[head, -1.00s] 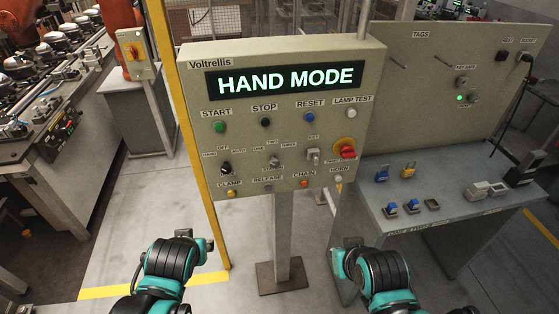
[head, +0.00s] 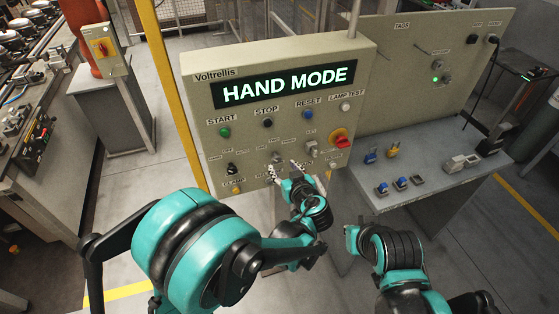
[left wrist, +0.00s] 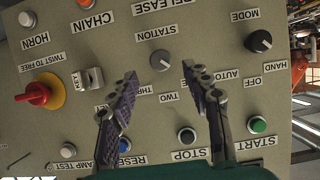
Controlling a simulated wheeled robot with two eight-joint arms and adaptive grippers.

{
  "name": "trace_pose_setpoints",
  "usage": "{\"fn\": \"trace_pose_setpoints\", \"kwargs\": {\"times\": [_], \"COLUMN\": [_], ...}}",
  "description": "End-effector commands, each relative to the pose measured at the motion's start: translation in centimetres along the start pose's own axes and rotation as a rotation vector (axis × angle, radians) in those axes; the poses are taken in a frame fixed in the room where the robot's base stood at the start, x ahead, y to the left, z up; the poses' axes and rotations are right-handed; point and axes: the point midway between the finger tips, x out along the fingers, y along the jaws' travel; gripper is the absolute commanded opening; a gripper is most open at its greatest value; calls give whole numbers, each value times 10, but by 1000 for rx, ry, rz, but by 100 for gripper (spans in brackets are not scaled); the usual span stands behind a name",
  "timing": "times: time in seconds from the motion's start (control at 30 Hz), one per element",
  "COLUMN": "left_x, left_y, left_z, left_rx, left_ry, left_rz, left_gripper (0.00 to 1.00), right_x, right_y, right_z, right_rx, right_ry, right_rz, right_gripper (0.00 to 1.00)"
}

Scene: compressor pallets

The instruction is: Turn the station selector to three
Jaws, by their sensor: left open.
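Which label the knob points to is too small to tell. In the head view the selector (head: 277,158) is at the panel's lower middle. My left gripper (head: 283,168) is in front of it. In the left wrist view the open, empty fingers (left wrist: 160,84) stand either side of the knob, apart from it.
The black mode selector (left wrist: 258,41) is beside the station selector. The key switch (left wrist: 89,78) and red twist-to-free button (left wrist: 40,95) are on the other side. The display (head: 286,84) reads HAND MODE. A grey table (head: 430,170) with small parts stands right of the panel.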

Motion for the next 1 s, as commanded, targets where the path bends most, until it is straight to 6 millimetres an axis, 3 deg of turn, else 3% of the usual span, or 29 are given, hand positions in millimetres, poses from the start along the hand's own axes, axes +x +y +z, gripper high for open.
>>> {"fn": "trace_pose_setpoints", "kwargs": {"times": [0.1,0.3,0.67,0.7,0.87,1.0], "left_x": [23,50,58,58,58,58], "left_y": [-1,-1,-1,-1,-1,-1], "left_z": [1,0,0,0,0,0], "left_rx": [-1,0,1,1,1,1], "left_ry": [0,-2,-2,-2,-2,-2], "left_rz": [-3,-3,-1,-1,-1,-1], "left_gripper": [49,49,49,46,4,0], "right_x": [4,6,6,6,6,6], "right_y": [0,0,0,0,0,0], "right_z": [2,4,4,4,4,4], "right_rx": [0,0,0,0,0,0], "right_ry": [0,0,0,0,0,0], "right_rz": [0,0,0,0,0,0], "right_gripper": [0,0,0,0,0,0]}}
